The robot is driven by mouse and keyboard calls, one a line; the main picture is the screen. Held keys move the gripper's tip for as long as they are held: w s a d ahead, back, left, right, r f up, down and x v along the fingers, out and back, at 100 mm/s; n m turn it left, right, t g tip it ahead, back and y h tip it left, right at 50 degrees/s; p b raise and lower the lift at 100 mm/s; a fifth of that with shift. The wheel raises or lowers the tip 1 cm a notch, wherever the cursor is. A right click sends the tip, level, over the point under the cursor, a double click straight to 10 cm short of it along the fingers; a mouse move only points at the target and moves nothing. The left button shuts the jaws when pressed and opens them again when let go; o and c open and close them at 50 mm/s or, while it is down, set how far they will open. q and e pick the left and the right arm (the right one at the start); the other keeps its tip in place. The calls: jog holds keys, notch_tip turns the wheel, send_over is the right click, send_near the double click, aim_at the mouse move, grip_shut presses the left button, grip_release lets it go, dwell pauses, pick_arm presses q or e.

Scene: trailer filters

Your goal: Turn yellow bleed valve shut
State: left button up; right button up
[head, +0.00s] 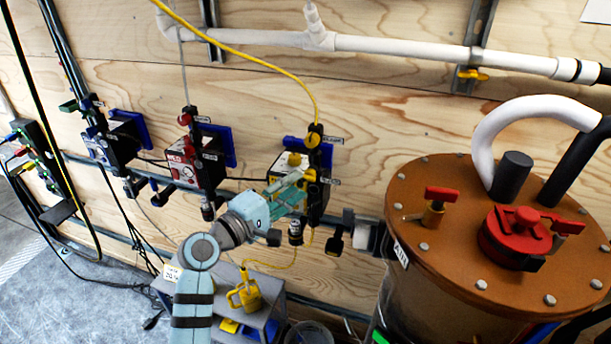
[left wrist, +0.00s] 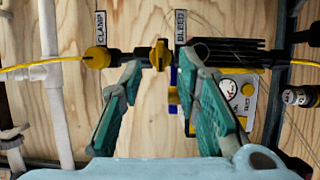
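The yellow bleed valve (left wrist: 160,55), under the BLEED label (left wrist: 181,26), is on a dark horizontal fitting in the left wrist view. Its handle stands roughly upright there. In the head view the bleed valve (head: 311,176) shows just beyond my left gripper (head: 298,183). The gripper is open, with its teal fingertips on either side of the handle in the wrist view (left wrist: 162,68). I see gaps beside the handle; contact is not clear. The yellow clamp knob (left wrist: 97,57) is left of the valve in the wrist view. My right gripper is not in view.
A red filter unit (head: 183,163) and a blue one (head: 105,145) stand left on the plywood wall. A brown-lidded tank (head: 440,255) stands at the right. A yellow padlock-like piece (head: 244,294) is on a grey stand below. A yellow hose (head: 245,57) runs down to the fitting.

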aim_at(304, 179)
pick_arm(q)
jog(key=x, duration=0.5)
jog(key=shift+a, duration=0.1)
grip_shut()
jog(key=shift+r+m+y+p, duration=0.2)
jog(key=shift+m+y+p, duration=0.1)
jog(key=shift+m+p, duration=0.25)
jog(key=shift+f, duration=0.2)
grip_release()
jog(key=shift+s, duration=0.1)
